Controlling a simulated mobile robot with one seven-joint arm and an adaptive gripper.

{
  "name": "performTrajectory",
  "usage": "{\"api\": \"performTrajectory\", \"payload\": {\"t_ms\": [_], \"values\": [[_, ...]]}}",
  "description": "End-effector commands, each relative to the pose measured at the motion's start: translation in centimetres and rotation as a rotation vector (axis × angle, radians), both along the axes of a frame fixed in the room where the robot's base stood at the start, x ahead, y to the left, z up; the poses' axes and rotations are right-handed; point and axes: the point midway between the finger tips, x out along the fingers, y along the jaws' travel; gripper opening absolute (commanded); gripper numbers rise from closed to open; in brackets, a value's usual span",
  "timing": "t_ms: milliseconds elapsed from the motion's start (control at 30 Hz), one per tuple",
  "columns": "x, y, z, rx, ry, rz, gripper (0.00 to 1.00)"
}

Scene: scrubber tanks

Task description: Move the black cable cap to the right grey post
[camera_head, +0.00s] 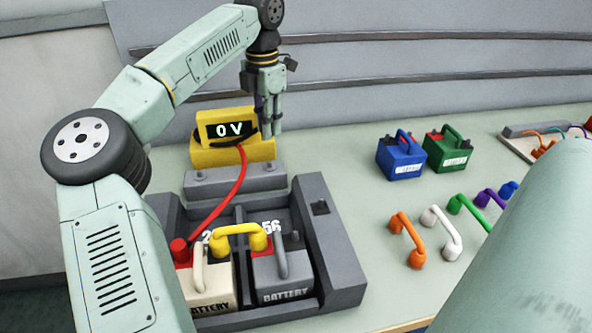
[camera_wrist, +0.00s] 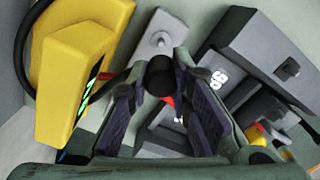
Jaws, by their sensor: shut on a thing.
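My gripper (camera_head: 270,130) is shut on the black cable cap (camera_wrist: 160,75), in the air beside the right side of the yellow voltmeter (camera_head: 232,150). In the head view the fingers mostly hide the cap. The meter reads 0 V; a black cable (camera_wrist: 37,22) curves around it in the wrist view. A grey bar (camera_head: 235,181) behind the battery tray carries a left grey post (camera_head: 198,176) and a right grey post (camera_head: 271,167). In the wrist view one post (camera_wrist: 160,41) of the bar shows just beyond the held cap, apart from it in the picture.
The dark tray (camera_head: 345,265) holds a cream battery (camera_head: 207,285) and a grey battery (camera_head: 283,275), joined by a yellow bridge (camera_head: 238,230). A red cable (camera_head: 228,195) runs to a red cap (camera_head: 180,250). Blue (camera_head: 401,160) and green (camera_head: 447,153) batteries and coloured connectors stand right.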

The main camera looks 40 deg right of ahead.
Motion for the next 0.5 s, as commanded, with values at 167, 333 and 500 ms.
{"api": "performTrajectory", "payload": {"t_ms": [167, 333, 500], "values": [[0.0, 0.0, 0.0, -0.001, 0.0, 0.001, 0.0], [0.0, 0.0, -0.2, 0.0, 0.0, 0.001, 0.0], [0.0, 0.1, -1.3, 0.0, 0.001, 0.002, 0.0]]}}
